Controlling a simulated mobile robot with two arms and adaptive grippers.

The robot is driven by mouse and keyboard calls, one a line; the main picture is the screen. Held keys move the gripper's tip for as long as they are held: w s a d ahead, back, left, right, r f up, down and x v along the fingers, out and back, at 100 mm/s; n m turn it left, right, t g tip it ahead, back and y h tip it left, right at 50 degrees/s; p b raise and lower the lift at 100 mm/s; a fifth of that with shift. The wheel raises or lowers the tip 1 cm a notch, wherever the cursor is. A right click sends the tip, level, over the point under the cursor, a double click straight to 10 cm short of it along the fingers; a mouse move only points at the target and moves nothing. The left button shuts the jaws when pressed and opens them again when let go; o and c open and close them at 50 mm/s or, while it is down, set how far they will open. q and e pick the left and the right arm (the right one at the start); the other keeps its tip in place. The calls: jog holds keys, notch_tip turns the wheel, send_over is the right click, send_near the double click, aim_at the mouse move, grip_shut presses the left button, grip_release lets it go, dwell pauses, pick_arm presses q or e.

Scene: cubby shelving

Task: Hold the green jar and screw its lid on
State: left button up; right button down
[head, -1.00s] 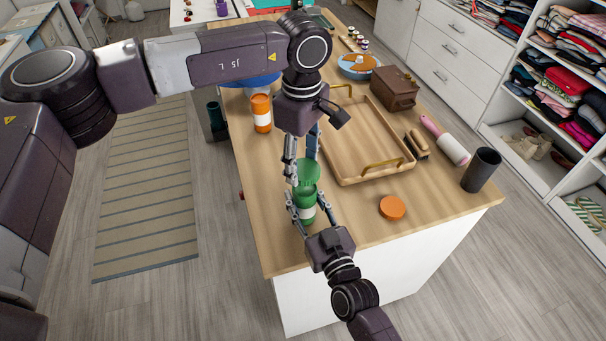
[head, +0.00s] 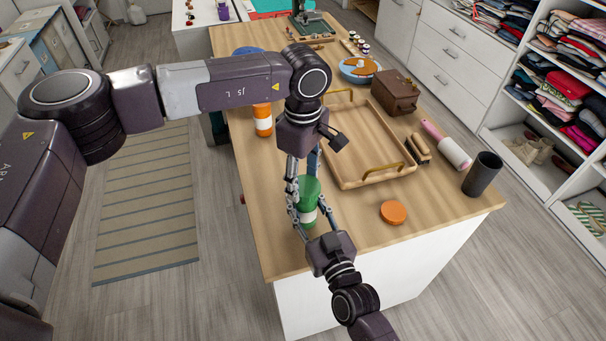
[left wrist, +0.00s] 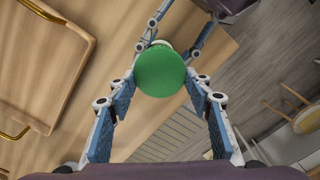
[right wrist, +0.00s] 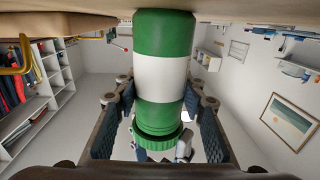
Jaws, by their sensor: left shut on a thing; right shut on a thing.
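The green jar (head: 307,214) with a white band stands near the left edge of the wooden table. My right gripper (head: 309,208) is shut on its body from the near side. In the right wrist view the jar (right wrist: 162,80) appears inverted between the fingers. The green lid (head: 309,187) sits at the jar's mouth; its ridged rim (right wrist: 160,141) shows there too. My left gripper (left wrist: 160,84) comes from above and is shut on the lid, whose round top (left wrist: 160,70) faces its camera. I cannot tell how far the threads engage.
A wooden tray (head: 346,183) lies to the right. An orange lid (head: 393,212) lies flat on the table (head: 440,205), with a dark cup (head: 482,174) and a roller (head: 453,153) beyond. An orange jar (head: 262,119) stands behind, to the left.

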pick_arm(q)
jog(key=shift+f, duration=0.7)
dwell(0.6)
jog(key=m, duration=0.6)
jog(key=shift+w+d, duration=0.1)
jog(key=shift+d, duration=0.1)
jog(key=m, duration=0.4)
jog(key=shift+d+m, duration=0.1)
jog(key=shift+m, duration=0.3)
jog(key=m, duration=0.6)
jog(key=shift+d+m, duration=0.15)
jog(key=shift+m, duration=0.25)
jog(key=m, duration=0.5)
jog(key=shift+d, duration=0.1)
jog(key=o, duration=0.8)
